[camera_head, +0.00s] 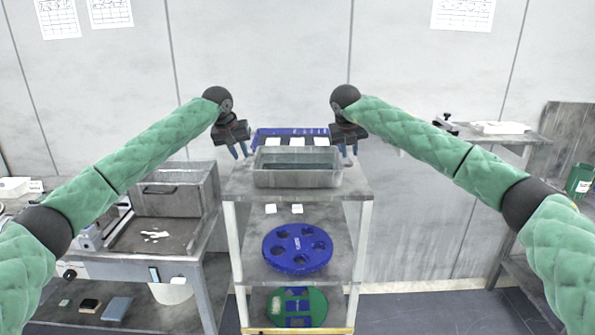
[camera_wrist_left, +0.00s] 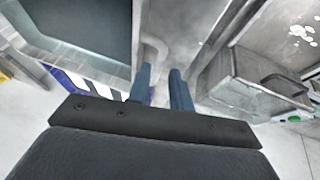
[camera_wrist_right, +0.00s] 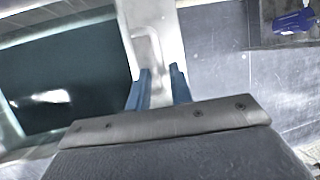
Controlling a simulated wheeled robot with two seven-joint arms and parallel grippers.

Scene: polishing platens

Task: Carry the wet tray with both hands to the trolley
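The wet tray is a grey metal tray (camera_head: 297,181) with dark liquid in it, on the top shelf of a tiered trolley (camera_head: 350,188). It appears level. My left gripper (camera_head: 240,151) is at the tray's left, slightly above its rim. My right gripper (camera_head: 349,150) is at the tray's right, at similar height. Both are open, with empty gaps between their blue fingers. In the left wrist view, the tray (camera_wrist_left: 95,62) and its end handle (camera_wrist_left: 158,48) lie beyond the fingers. The right wrist view likewise shows the tray (camera_wrist_right: 65,75) and a handle (camera_wrist_right: 150,45) beyond the fingertips.
A blue rack (camera_head: 262,133) with white pieces stands behind the tray. A blue disc (camera_head: 297,248) and green disc (camera_head: 318,300) are on lower shelves. A bench with a metal basin (camera_head: 175,190) is at left; another table (camera_head: 500,138) is at right.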

